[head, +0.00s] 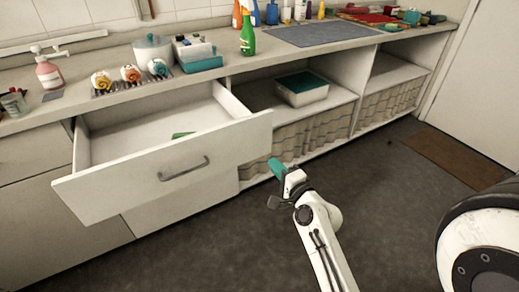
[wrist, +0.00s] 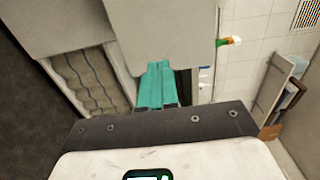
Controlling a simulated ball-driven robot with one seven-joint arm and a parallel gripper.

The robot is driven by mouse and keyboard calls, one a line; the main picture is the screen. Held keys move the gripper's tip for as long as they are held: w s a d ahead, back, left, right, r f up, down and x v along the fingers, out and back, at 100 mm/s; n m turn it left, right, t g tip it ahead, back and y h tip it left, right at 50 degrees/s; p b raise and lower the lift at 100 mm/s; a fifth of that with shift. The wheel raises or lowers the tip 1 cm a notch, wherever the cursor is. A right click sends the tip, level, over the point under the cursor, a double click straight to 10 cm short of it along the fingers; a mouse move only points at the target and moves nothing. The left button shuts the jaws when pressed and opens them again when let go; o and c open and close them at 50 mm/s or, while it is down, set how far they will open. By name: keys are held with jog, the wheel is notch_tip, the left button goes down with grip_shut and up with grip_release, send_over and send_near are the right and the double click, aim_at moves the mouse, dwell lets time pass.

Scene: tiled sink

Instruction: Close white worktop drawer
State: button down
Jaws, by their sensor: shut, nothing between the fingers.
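The white worktop drawer (head: 120,192) is pulled well open at the left of the head view. Its grey bar handle (head: 183,168) is on the front panel, and a small green item (head: 183,135) lies inside. My gripper (head: 276,165) has teal fingers and is just beside the lower right end of the drawer front. I cannot tell whether it touches the panel. In the wrist view my gripper (wrist: 159,80) has its fingers together with nothing between them. Pale panels fill the top of that view; which one is the drawer is unclear.
The worktop (head: 215,78) above holds a white pot (head: 153,50), a teal-based box and a green spray bottle (head: 247,38). Open shelves to the right hold a lidded container (head: 301,90) and woven baskets (head: 310,142). The dark floor in front is clear up to a brown mat (head: 455,156).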

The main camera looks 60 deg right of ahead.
aim_at(255, 142)
jog(key=x, duration=0.9)
jog(key=shift+w+d+p, duration=0.25)
jog(key=shift+w+p, duration=0.05)
jog(key=shift+p, duration=0.05)
